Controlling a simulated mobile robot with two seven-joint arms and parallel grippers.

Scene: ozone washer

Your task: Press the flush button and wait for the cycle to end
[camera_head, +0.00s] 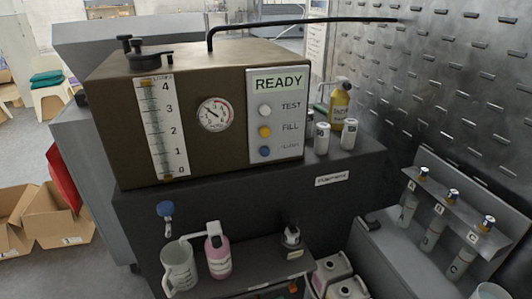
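The ozone washer (200,60) is a brown box on a dark stand in the camera_head view. Its light grey panel (284,95) shows a READY display (278,83). Below it are three round buttons in a column: white beside TEST (264,110), yellow beside FILL (265,132), and a blue button (265,152) at the bottom. The label beside the blue button is small and blurred, seemingly FLUSH. A round gauge (214,113) and a scale tube numbered 0 to 4 (163,125) sit left of the panel. Neither gripper shows.
A yellow bottle (339,105) and two white containers (321,138) stand right of the washer. A pitcher (178,265) and a pink bottle (217,250) stand on the lower shelf. A rack of labelled bottles (432,225) is at right. Cardboard boxes (50,213) lie at left.

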